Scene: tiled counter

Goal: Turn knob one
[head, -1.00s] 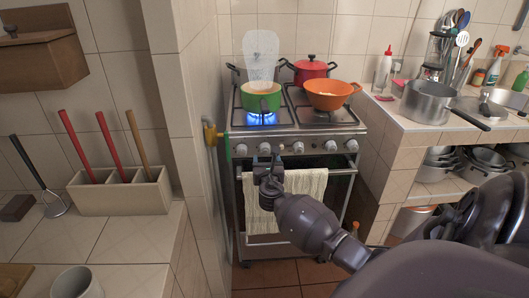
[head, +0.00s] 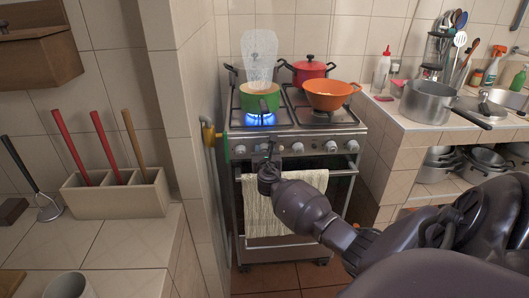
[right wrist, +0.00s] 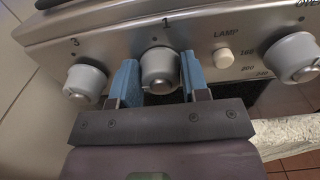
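Knob one (right wrist: 160,69) is a grey round knob on the stove's front panel, under the printed "1" in the right wrist view. My right gripper (right wrist: 161,80) has its two blue fingers on either side of this knob, open around it. I cannot tell whether the fingers touch it. In the head view my right gripper (head: 269,156) is small and dark at the stove's front panel, and hides part of the knob row. My left gripper is not in view.
Knob three (right wrist: 85,82) is left of the gripper; a lamp button (right wrist: 223,58) and another knob (right wrist: 293,57) are right. A green pot (head: 260,102) stands over a blue flame. An orange pan (head: 330,97) and red pot (head: 308,69) share the stove. A towel (head: 285,205) hangs below.

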